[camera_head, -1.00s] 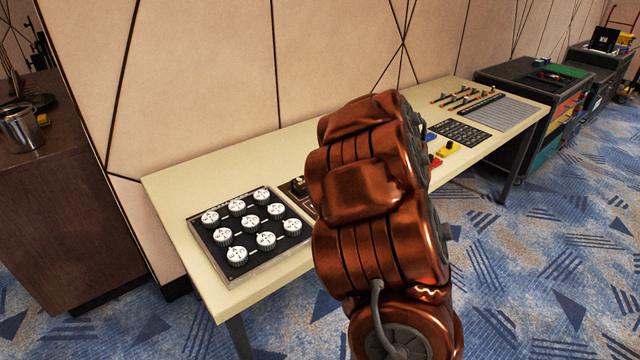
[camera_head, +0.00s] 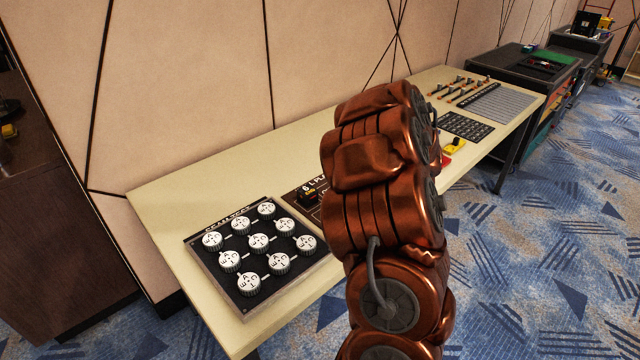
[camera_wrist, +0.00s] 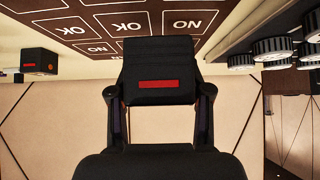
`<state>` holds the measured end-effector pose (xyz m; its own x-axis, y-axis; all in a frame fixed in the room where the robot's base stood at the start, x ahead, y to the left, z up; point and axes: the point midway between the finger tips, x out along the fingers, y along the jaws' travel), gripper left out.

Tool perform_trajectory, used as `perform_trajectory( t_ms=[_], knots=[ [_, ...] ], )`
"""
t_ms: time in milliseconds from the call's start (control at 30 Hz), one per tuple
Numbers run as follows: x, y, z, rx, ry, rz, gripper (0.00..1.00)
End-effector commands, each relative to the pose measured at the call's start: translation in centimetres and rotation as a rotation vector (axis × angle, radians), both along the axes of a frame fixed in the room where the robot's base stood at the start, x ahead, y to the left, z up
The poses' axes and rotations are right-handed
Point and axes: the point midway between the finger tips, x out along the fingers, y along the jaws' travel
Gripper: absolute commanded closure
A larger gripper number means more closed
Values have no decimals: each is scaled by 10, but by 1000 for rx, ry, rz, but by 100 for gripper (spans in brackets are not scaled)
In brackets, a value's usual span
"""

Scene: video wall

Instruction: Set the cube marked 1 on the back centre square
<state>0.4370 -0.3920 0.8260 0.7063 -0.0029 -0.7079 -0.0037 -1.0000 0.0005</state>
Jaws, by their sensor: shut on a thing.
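In the wrist view, which looks upside down, my gripper (camera_wrist: 160,95) is shut on a black cube (camera_wrist: 160,58) with a red bar on the facing side; the bar may be the 1. The cube overlaps the brown board (camera_wrist: 85,20) with pale-outlined squares reading OK and NO. I cannot tell whether it touches the board. Another black cube (camera_wrist: 40,62) with a small red mark is at the left. My arm hides my gripper and most of the board.
A panel with white knobs (camera_head: 262,240) lies left of the board on the cream table (camera_head: 180,190). Further along are a yellow piece (camera_head: 453,145), a button panel (camera_head: 466,126) and orange-tipped levers (camera_head: 462,90). The wall is close behind. Bare tabletop shows behind the knob panel.

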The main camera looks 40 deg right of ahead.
Motion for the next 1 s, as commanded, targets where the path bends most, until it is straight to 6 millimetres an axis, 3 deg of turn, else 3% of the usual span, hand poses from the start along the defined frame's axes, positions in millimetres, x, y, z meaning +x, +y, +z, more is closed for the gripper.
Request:
perform_trajectory(
  t_ms=[700, 1000],
  knots=[
    [121, -43, -12, 3, -2, -14, 87],
    [142, -49, -15, 1, 0, -15, 87]
  ],
)
